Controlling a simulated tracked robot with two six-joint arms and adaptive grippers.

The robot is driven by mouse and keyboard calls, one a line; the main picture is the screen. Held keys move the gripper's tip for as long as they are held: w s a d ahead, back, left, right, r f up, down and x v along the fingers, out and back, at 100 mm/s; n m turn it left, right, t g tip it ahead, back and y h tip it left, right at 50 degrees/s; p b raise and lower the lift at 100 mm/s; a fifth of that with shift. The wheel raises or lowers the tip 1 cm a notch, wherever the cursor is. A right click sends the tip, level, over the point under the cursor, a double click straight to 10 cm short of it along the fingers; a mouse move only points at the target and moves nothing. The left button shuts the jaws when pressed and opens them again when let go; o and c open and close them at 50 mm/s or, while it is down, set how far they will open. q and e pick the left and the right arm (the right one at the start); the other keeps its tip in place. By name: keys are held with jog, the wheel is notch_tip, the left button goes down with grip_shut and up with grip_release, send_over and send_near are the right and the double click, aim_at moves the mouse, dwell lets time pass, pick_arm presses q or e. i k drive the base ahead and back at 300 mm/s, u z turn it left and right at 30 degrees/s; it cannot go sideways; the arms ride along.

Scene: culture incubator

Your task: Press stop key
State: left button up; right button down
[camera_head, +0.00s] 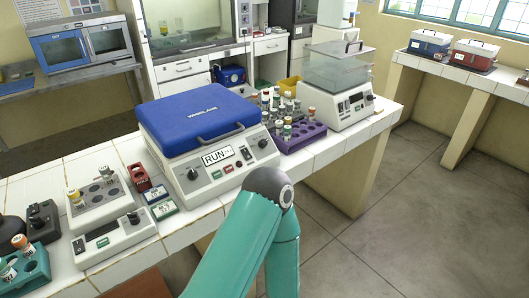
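A culture incubator with a blue lid (200,110) and a white body stands on the tiled bench, lid closed. Its front panel holds a display (216,156) reading "RUN". Several small keys sit beside and below the display, including a red key (228,169); their labels are too small to read. Dark knobs (192,174) sit at the panel's ends. My teal arm rises from the bottom centre, its joint close in front of the panel's right part in the picture. Neither of my grippers shows.
A purple rack (300,138) of vials and a clear-lidded device (345,108) stand right of the incubator. Left are a small red rack (138,178), small boxes (163,210) and a white vial device (105,215). Open floor (420,210) lies at right.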

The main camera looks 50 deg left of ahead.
aim_at(229, 168)
jog(key=z, duration=0.15)
jog(key=i, duration=0.9)
jog(key=u, duration=1.65)
jog(key=i, duration=0.15)
jog(key=u, duration=1.8)
